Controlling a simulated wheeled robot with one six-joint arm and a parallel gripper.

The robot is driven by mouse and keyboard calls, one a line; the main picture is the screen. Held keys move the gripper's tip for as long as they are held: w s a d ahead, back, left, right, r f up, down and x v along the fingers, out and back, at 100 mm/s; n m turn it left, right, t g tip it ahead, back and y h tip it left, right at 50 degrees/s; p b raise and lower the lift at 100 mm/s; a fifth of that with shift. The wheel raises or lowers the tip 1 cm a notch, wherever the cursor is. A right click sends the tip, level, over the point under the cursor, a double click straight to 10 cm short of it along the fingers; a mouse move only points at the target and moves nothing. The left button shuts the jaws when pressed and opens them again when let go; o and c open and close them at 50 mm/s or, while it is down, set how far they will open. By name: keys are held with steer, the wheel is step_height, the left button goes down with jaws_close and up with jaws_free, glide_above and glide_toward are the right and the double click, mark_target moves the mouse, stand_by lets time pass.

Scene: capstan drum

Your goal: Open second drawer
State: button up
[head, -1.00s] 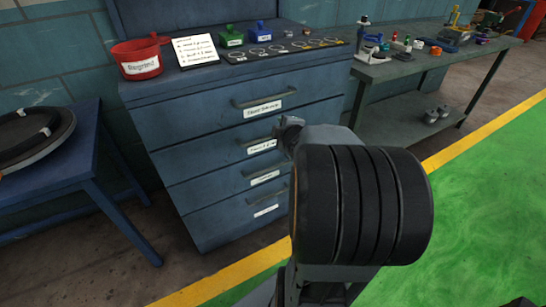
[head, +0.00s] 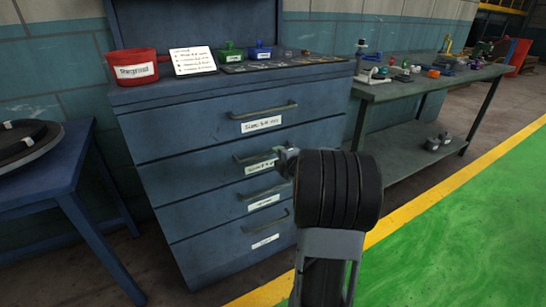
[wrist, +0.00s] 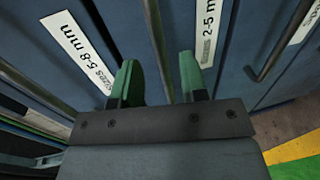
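The blue cabinet has a stack of drawers, all looking shut. The second drawer (head: 215,168) is below the top one; its dark bar handle (head: 250,156) shows in the head view, with a white label under it. My gripper (head: 279,158) is at the right end of this handle, partly hidden by my dark wrist. In the wrist view, my gripper's green fingers (wrist: 158,70) are apart, and the second handle (wrist: 158,45) runs between them without clear contact on either side. The label beside it reads 2-5 mm.
The top drawer's handle (head: 264,110) and the third drawer's handle (head: 265,192) are above and below. A red pot (head: 133,66) stands on the cabinet. A blue table (head: 40,180) is at left, a workbench (head: 430,85) at right. Green floor (head: 450,240) is open in front.

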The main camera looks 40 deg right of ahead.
steer(key=shift+b+x, duration=0.4)
steer(key=shift+x, duration=1.95)
jaws_close()
